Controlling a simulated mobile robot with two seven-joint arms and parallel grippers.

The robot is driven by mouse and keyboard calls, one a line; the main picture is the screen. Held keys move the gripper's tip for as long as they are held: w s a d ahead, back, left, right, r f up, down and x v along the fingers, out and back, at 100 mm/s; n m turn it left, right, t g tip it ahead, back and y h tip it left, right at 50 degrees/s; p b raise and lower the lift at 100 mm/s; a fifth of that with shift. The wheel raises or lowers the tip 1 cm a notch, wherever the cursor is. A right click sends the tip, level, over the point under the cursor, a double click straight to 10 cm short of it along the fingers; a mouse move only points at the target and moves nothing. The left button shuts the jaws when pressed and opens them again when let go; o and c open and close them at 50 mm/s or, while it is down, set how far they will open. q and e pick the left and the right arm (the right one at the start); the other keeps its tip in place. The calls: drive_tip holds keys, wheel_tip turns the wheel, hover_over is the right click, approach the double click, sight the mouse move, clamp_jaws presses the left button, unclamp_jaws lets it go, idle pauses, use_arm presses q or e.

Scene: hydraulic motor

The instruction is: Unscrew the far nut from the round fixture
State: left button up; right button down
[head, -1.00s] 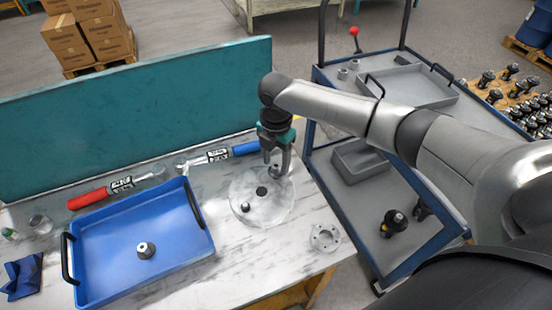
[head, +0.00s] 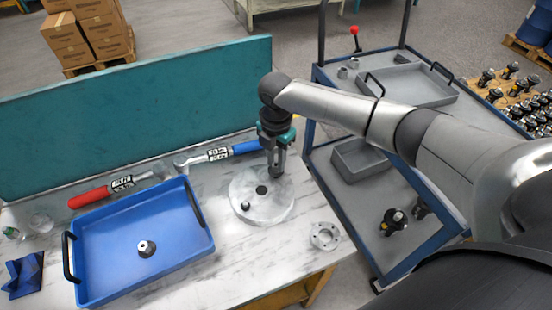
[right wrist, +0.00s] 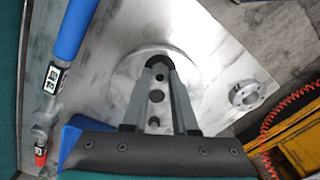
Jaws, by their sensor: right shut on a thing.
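The round fixture (head: 270,209) is a pale metallic disc on the marbled bench, with a dark spot at its middle. One small dark nut (head: 245,206) shows on its near left part in the head view. My right gripper (head: 276,172) points down at the disc's far edge. Its fingers, seen in the right wrist view (right wrist: 160,64), come together at the tips, shut on the far nut, which is mostly hidden between them. I cannot tell whether that nut is still touching the disc. My left gripper is not in view.
A blue tray (head: 110,273) on the left holds a small dark-and-silver part (head: 146,248). Red-handled (head: 88,198) and blue-handled (head: 246,148) tools lie behind it. A flanged ring (head: 324,236) lies right of the disc. A teal panel (head: 120,115) closes the bench's back.

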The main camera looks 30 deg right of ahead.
drive_tip(key=n, duration=0.2)
drive_tip(key=shift+r+n+p, duration=0.15)
drive_tip(key=shift+n+p, duration=0.15)
drive_tip(key=n, duration=0.2)
drive_tip(key=shift+n, duration=0.3)
drive_tip(key=c, duration=0.9)
unclamp_jaws()
